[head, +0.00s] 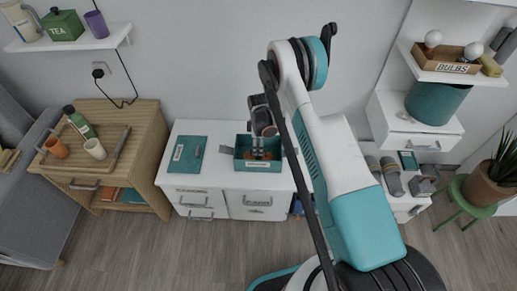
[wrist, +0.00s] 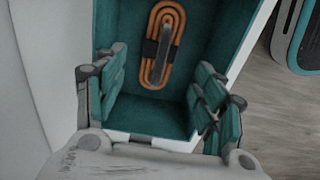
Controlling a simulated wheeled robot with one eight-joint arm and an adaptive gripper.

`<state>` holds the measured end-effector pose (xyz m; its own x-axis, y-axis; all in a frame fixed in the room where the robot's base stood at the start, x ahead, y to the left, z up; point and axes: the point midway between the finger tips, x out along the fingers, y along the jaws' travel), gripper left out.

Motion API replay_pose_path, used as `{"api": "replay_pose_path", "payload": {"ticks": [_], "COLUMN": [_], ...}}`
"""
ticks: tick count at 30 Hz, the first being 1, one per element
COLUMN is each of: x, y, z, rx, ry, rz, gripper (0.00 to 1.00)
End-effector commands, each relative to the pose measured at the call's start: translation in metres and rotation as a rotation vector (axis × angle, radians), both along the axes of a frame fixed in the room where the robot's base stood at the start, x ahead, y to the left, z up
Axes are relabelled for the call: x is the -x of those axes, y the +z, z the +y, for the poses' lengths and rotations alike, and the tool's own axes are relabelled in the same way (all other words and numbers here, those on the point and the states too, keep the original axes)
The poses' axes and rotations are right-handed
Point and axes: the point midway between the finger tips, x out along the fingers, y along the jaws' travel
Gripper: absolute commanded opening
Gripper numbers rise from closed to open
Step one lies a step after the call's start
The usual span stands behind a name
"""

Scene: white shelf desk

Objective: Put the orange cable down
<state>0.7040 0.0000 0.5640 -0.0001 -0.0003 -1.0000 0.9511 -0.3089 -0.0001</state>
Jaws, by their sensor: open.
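The orange cable (wrist: 172,22) is a coiled oval bundle with a dark band around its middle. It lies on the floor of an open teal box (wrist: 193,60) in the wrist view. In the head view the box (head: 243,163) stands on the white desk (head: 225,180), with a label on its front; the cable there is mostly hidden by my gripper. My gripper (wrist: 158,95) is open, its two teal-padded fingers spread wide at either side of the box's inside. The cable lies beyond the fingertips and they are apart from it.
A flat teal case (head: 187,153) lies on the desk left of the box. A wooden cabinet (head: 140,120) with a tray, cups and a bottle stands further left. A white drawer unit (head: 415,135) and a plant (head: 490,185) are at the right.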

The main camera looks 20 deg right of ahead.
Motion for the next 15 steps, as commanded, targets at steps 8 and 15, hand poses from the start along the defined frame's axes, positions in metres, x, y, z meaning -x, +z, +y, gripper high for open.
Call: {"api": "replay_pose_path", "payload": {"ticks": [8, 15], "x": [0.000, -0.005], "y": [0.034, 0.084], "z": [0.000, 0.000], "rx": [0.000, -0.001], "ry": [0.000, -0.057], "rz": [0.000, -0.029], "gripper": [0.64, 0.64]}}
